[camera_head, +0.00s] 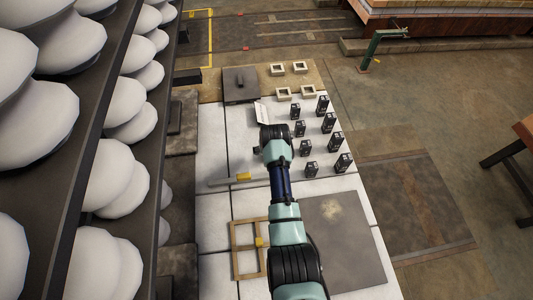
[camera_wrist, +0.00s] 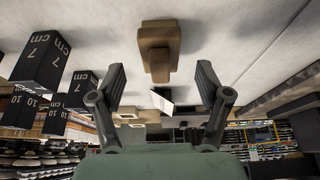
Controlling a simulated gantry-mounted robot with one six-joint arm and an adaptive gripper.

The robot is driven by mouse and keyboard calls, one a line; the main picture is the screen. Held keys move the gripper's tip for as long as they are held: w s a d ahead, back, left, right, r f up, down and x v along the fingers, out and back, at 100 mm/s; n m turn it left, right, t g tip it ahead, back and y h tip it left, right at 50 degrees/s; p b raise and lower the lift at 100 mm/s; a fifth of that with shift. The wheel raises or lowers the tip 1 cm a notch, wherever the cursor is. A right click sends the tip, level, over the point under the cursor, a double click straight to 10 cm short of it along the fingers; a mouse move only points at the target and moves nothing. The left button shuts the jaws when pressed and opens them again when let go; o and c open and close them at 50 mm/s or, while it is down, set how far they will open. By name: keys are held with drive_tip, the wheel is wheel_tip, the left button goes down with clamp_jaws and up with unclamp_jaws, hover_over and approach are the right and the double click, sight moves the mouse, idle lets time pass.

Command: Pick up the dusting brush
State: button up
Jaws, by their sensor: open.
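My gripper (camera_wrist: 160,100) is open and empty, with its two dark fingers apart in the wrist view. A brown, wooden-looking piece (camera_wrist: 156,42), which I take for the dusting brush, lies on the pale table between and beyond the fingers. It has a wide block and a narrower part; I see no bristles clearly. The fingers do not touch it. In the head view my gripper (camera_head: 274,132) is over the table and appears to hide this piece.
Several black blocks (camera_head: 328,122) stand close to the right. A white card (camera_head: 262,112) is just beyond my gripper. A pale bar with a yellow part (camera_head: 243,177) and a wooden frame (camera_head: 236,262) lie nearer. Large white insulator stacks (camera_head: 122,180) line the left.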

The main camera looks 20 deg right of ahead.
drive_tip(key=b+x, duration=0.2)
drive_tip(key=x, duration=0.2)
drive_tip(key=shift+f, duration=0.2)
drive_tip(key=shift+r, duration=0.1)
drive_tip(key=c, duration=1.3)
drive_tip(key=shift+o, duration=0.2)
wheel_tip(320, 180, up, 20)
drive_tip(key=p, duration=0.6)
